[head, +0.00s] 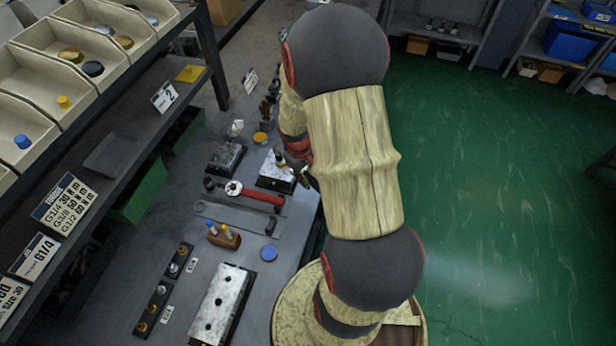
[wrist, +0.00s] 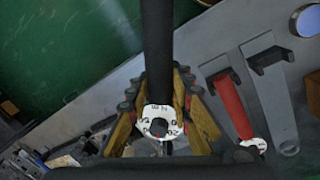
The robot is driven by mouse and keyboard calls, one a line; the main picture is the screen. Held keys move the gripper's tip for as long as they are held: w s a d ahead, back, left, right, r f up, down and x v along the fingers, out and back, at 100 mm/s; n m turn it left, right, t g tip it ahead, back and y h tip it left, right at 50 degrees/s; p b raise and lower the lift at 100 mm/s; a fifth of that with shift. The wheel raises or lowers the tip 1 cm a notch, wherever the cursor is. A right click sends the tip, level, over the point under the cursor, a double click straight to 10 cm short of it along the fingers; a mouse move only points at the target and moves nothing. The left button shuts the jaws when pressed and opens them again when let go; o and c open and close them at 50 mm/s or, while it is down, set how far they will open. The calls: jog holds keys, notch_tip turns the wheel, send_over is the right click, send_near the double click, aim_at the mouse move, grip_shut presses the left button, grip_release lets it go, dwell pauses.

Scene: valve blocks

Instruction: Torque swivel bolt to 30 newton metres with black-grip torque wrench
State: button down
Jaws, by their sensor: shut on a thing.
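My gripper (wrist: 163,95) is shut on the black-grip torque wrench (wrist: 158,45). In the wrist view the black grip runs up between the yellow fingers, and its white dial ring (wrist: 160,122) shows below; its small marks are hard to read. In the head view my gripper (head: 299,168) is mostly hidden by my arm, close to the right side of a pale metal block (head: 272,170) on a black base.
A red-grip torque wrench (head: 262,196) and a grey spanner (head: 235,215) lie on the bench left of my arm. A second block (head: 227,154) stands behind them, and a long drilled block (head: 220,302) nearer. A shelf of bins (head: 35,85) borders the left.

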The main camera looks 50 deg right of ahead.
jog(key=shift+f+b, duration=0.55)
jog(key=shift+f, duration=0.2)
jog(key=shift+w, duration=0.1)
dwell(0.3)
jog(key=shift+a, duration=0.25)
jog(key=shift+w+a+m+b, duration=0.25)
jog(key=shift+a+m+b, duration=0.55)
jog(key=shift+a+m, duration=0.15)
jog(key=shift+w+a+m+g+b, duration=0.15)
jog(key=shift+w+a+m+b, duration=0.15)
jog(key=shift+a+m, duration=0.25)
jog(key=shift+w+a+m+g+b, duration=0.15)
jog(key=shift+a+m+b, duration=0.2)
jog(key=shift+a, duration=0.2)
jog(key=shift+a, duration=0.1)
jog(key=shift+w+a+m+b, duration=0.35)
jog(key=shift+w+a+m, duration=0.3)
jog(key=shift+a+m, duration=0.3)
